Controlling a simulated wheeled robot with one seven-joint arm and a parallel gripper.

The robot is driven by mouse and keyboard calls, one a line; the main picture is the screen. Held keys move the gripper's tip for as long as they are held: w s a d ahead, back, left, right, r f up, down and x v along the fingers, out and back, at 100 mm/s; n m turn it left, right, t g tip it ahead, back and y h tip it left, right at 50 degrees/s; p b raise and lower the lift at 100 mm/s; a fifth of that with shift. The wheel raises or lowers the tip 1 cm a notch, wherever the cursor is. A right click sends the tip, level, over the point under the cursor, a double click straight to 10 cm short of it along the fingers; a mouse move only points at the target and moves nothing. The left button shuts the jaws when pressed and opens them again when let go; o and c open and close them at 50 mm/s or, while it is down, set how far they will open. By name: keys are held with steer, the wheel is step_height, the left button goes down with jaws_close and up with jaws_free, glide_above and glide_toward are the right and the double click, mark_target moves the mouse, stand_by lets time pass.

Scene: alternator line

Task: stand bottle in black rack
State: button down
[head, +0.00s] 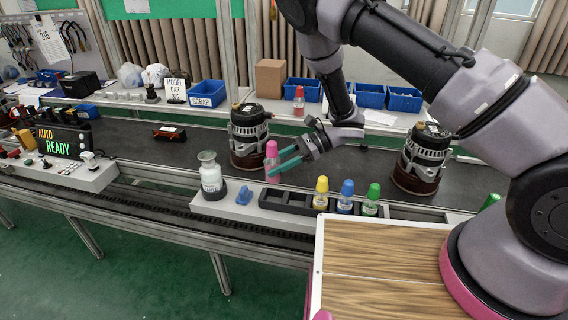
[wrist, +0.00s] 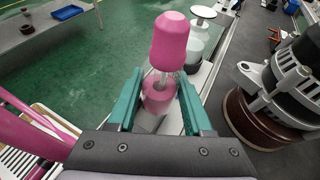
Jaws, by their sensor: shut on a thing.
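My gripper (head: 285,166) has teal fingers, shut on a bottle with a pink cap (head: 271,149). The bottle is roughly upright between the fingers; its pink cap (wrist: 170,40) shows large in the wrist view. In the head view it appears just above or behind the left end of the black rack (head: 290,209); the exact gap cannot be told. The rack's left compartments look empty. Its right part holds a yellow-capped bottle (head: 321,193), a blue-capped bottle (head: 346,197) and a green-capped bottle (head: 371,199).
One alternator (head: 249,137) stands close behind the held bottle, another (head: 421,158) further right. A red-capped bottle (head: 299,101) stands on the back shelf. A wooden-topped surface (head: 375,265) is in front.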

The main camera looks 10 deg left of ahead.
mark_target(276, 183)
steer(key=shift+s+a+r+n+g+h, duration=0.1)
steer(key=shift+s+n+g+h, duration=0.15)
steer(key=shift+s+n+g, duration=0.25)
steer(key=shift+s+a+r+n+g+h, duration=0.1)
steer(key=shift+s+n+g+h, duration=0.15)
steer(key=shift+s+n+g, duration=0.25)
steer(key=shift+w+d+r, duration=0.15)
steer(key=shift+w+d, duration=0.15)
steer(key=shift+d, duration=0.1)
steer(key=shift+s+f, duration=0.1)
steer(key=shift+f, duration=2.2)
steer(key=shift+a, duration=0.1)
steer(key=shift+f, duration=2.05)
stand_by(0.3)
steer(key=shift+c, duration=1.2)
jaws_free()
